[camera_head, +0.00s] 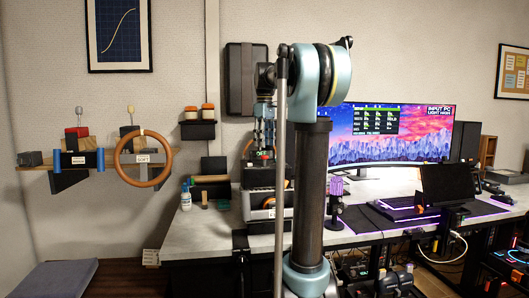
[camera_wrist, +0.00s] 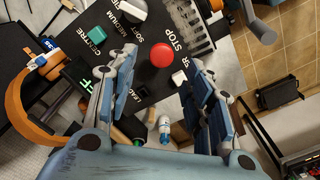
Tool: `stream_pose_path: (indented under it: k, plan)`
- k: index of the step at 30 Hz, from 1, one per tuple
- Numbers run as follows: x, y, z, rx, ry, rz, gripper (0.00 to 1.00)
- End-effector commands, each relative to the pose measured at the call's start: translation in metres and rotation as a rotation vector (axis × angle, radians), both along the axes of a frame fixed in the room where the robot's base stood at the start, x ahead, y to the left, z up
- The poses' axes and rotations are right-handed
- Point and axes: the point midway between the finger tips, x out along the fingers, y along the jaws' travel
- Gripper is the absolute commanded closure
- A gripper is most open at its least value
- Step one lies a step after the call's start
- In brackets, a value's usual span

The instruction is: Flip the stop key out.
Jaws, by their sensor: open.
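A dark control panel (camera_wrist: 142,78) shows in the wrist view, with a round red button (camera_wrist: 162,55) beside the printed word STOP. A small white block (camera_wrist: 179,77) sits just below and right of the red button; I cannot tell whether it is a key. My gripper (camera_wrist: 160,62) is open, its blue-grey fingers on either side of the red button in the picture, with nothing between them. I cannot tell how far the tips are from the panel. In the head view the gripper (camera_head: 263,140) is small and partly hidden by my arm, above the grey device on the desk.
The panel also carries a green square button (camera_wrist: 97,36) and a rotary knob (camera_wrist: 133,10). A small bottle (camera_head: 185,197) stands on the desk's left end. A curved monitor (camera_head: 390,140) stands right of my arm.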

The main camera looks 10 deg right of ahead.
Motion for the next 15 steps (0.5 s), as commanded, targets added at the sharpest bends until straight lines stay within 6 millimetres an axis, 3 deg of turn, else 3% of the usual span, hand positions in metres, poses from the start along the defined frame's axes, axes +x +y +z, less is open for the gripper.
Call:
stream_pose_path:
  k: [6,15]
  plan:
    - [0.000,0.000,0.041,0.000,0.000,0.000,0.53]
    - [0.001,0.000,0.069,0.000,0.000,0.000,0.53]
